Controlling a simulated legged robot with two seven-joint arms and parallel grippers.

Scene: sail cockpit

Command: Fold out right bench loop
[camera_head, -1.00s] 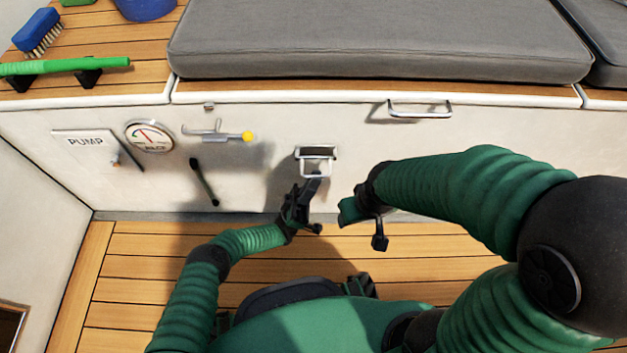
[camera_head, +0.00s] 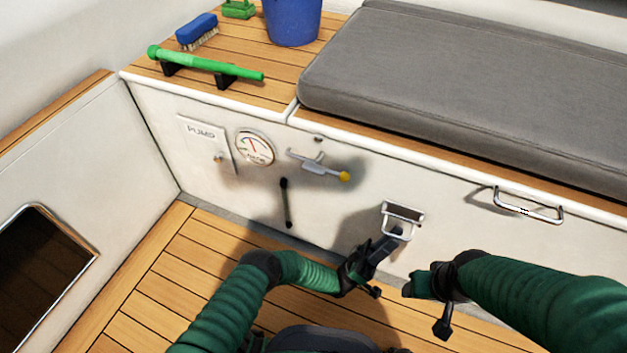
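The bench loop (camera_head: 397,231) is a square metal loop on a small bracket on the white bench front, right of the yellow-tipped lever. It stands out from the panel, with its lower bar toward me. My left gripper (camera_head: 384,246) reaches up from below, its dark fingers at the loop's lower bar. They look close together, but I cannot tell whether they are closed on the bar. My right gripper (camera_head: 424,308) hangs to the right of and below the loop, apart from it and holding nothing visible.
A fixed metal handle (camera_head: 528,207) is right of the loop. A lever (camera_head: 318,166), gauge (camera_head: 255,148), pump plate (camera_head: 207,142) and black handle (camera_head: 286,203) are to the left. Above are a grey cushion (camera_head: 470,95), blue bucket (camera_head: 292,20), brush (camera_head: 197,32) and green tube (camera_head: 205,64).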

